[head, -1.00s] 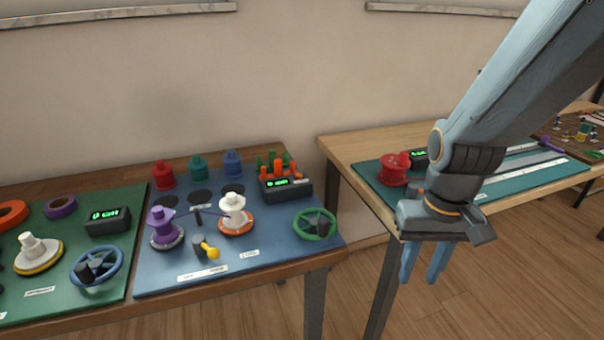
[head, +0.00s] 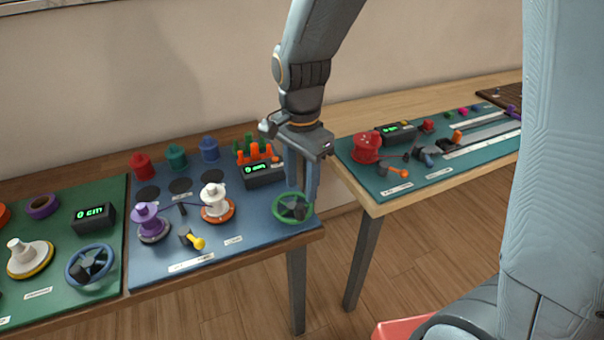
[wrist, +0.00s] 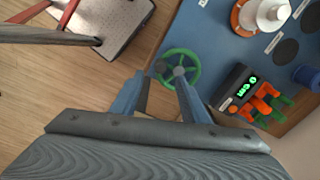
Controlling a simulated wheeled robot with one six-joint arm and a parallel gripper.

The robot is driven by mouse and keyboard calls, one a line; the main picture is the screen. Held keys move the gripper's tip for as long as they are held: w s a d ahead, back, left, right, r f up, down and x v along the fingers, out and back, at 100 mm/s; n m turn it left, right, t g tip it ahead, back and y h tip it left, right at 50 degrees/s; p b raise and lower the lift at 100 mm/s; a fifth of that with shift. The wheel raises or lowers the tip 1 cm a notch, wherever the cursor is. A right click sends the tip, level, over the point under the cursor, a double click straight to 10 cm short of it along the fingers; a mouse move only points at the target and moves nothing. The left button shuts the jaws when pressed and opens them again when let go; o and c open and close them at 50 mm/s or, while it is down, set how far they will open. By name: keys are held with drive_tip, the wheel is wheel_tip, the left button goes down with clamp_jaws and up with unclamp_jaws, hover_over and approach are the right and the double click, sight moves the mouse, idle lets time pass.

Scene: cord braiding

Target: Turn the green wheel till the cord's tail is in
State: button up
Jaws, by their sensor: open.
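The green wheel (head: 291,208) lies at the right end of the blue mat, with a dark hub and knob. It also shows in the wrist view (wrist: 166,55), just beyond my fingertips. My gripper (head: 305,190) is open and empty, pointing down just above and behind the wheel; I cannot tell whether a finger touches the rim. In the wrist view my gripper (wrist: 158,85) has its two fingers spread apart. A cord runs near the purple spool (head: 151,221) and the white spool (head: 216,202). The cord's tail is too small to make out.
A display box (head: 263,172) with green digits stands close behind the wheel, with orange and green pegs (head: 252,152) behind it. A yellow-knobbed crank (head: 195,241) is left of the wheel. A blue wheel (head: 90,264) is on the green mat. A gap separates the two tables.

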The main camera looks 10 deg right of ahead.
sight(301, 205)
drive_tip(key=shift+f+p, duration=0.45)
drive_tip(key=shift+f, duration=3.4)
clamp_jaws()
